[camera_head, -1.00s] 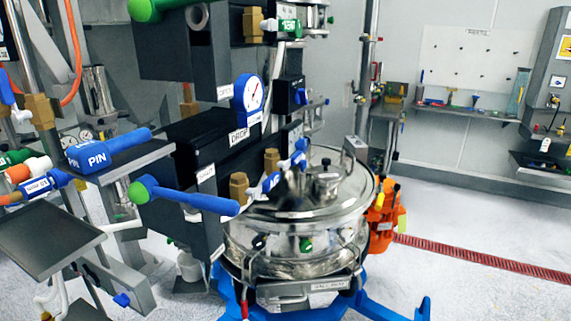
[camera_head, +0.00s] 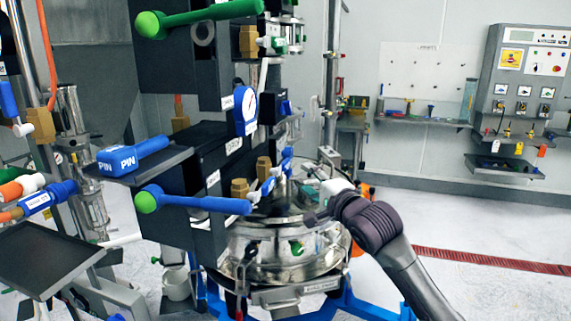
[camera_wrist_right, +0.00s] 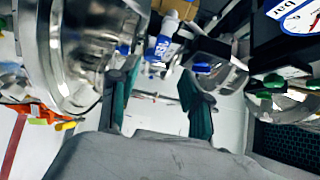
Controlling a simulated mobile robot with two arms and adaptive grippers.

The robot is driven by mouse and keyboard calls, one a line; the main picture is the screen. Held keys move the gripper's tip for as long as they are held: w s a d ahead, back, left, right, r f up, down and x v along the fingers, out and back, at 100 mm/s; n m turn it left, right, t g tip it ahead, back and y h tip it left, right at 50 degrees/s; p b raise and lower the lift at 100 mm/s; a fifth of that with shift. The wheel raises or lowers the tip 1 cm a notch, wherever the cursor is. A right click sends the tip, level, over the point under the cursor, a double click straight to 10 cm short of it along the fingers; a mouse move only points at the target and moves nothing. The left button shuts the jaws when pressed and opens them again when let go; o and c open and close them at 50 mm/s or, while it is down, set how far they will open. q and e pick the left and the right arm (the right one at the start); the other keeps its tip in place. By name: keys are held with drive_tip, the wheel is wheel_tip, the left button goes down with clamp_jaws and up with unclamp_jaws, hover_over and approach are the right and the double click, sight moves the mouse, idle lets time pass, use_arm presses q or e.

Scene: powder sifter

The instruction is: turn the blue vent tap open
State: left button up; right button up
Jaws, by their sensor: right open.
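The blue vent tap (camera_head: 268,186) shows small in the head view, beside a brass fitting above the steel vessel. Its lettering is too small to read there. In the wrist view a blue lettered handle (camera_wrist_right: 161,47), which looks like this tap, lies beyond the fingers, roughly between their tips. My right gripper (camera_head: 308,194) is over the vessel lid, just right of the tap. In the wrist view its fingers (camera_wrist_right: 160,82) are apart, with nothing between them. The gripper looks short of touching the handle. My left gripper is out of view.
The round steel vessel (camera_head: 270,247) stands below my right gripper. A blue lever with a green knob (camera_head: 204,204) sticks out left of the tap. A blue PIN handle (camera_head: 133,155) and a pressure gauge (camera_head: 245,110) are nearby. The floor at the right is clear.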

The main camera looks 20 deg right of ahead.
sight(289, 165)
drive_tip(key=w+p, duration=0.1)
drive_tip(key=w, duration=0.2)
drive_tip(key=w+a+p, duration=0.1)
drive_tip(key=w, duration=0.3)
drive_tip(key=w+a+p, duration=0.1)
drive_tip(key=w, duration=0.3)
drive_tip(key=shift+a, duration=0.2)
drive_tip(key=shift+c, duration=0.3)
clamp_jaws()
